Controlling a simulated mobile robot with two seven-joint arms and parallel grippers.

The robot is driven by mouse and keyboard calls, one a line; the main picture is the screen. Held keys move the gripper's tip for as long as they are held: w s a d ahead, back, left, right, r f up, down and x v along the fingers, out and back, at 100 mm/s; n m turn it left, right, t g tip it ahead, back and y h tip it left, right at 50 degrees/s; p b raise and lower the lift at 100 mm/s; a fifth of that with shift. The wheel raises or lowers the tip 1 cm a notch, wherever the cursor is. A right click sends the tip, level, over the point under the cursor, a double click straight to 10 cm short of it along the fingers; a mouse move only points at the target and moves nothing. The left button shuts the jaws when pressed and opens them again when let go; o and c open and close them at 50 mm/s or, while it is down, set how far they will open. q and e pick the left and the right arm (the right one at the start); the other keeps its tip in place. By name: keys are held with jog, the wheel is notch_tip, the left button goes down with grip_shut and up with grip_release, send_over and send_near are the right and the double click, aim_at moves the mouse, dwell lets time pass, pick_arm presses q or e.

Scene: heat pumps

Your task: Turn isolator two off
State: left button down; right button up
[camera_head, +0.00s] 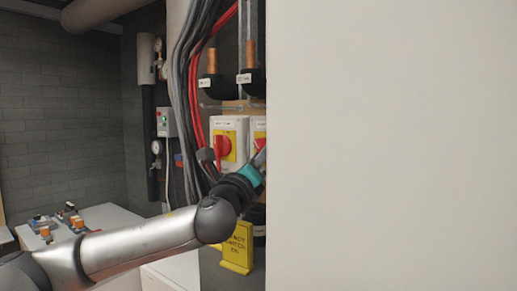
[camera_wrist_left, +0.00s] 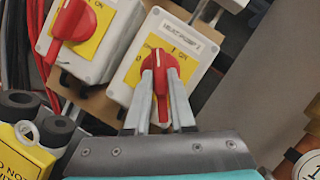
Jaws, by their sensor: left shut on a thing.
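Two grey isolator boxes with yellow plates and red rotary handles sit side by side on the wall. The right isolator (camera_wrist_left: 194,72) carries a heat pump label whose number I cannot read surely. Its red handle (camera_wrist_left: 160,64) sits at a slant to its box. My left gripper (camera_wrist_left: 160,112) has one finger on each side of this handle and is shut on it. In the head view, my left gripper (camera_head: 262,160) reaches the right isolator (camera_head: 258,126), which is partly hidden by a pale panel. The left isolator (camera_head: 229,128) has its red handle (camera_wrist_left: 73,20) in line with its box. My right gripper is out of view.
The large pale panel (camera_head: 390,140) blocks the right side of the head view. Red and grey cables (camera_head: 190,90) run down left of the isolators. Pipe ends (camera_wrist_left: 55,130) show beside the sign in the wrist view.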

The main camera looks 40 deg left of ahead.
pick_arm(q)
jog(key=shift+d+r+n+g+y+p, duration=0.1)
jog(key=shift+r+n+g+y+p, duration=0.15)
jog(key=shift+n+g+p, duration=1)
jog(key=shift+d+r+n+g+y+p, duration=0.1)
jog(key=shift+n+g+y+p, duration=0.1)
jog(key=shift+n+p, duration=2.1)
jog(key=shift+r+n+g+y+p, duration=0.25)
jog(key=shift+n+g+p, duration=0.65)
jog(key=shift+n, duration=1.55)
jog(key=c, duration=0.8)
grip_release()
jog(key=shift+f, duration=0.1)
jog(key=shift+o, duration=0.2)
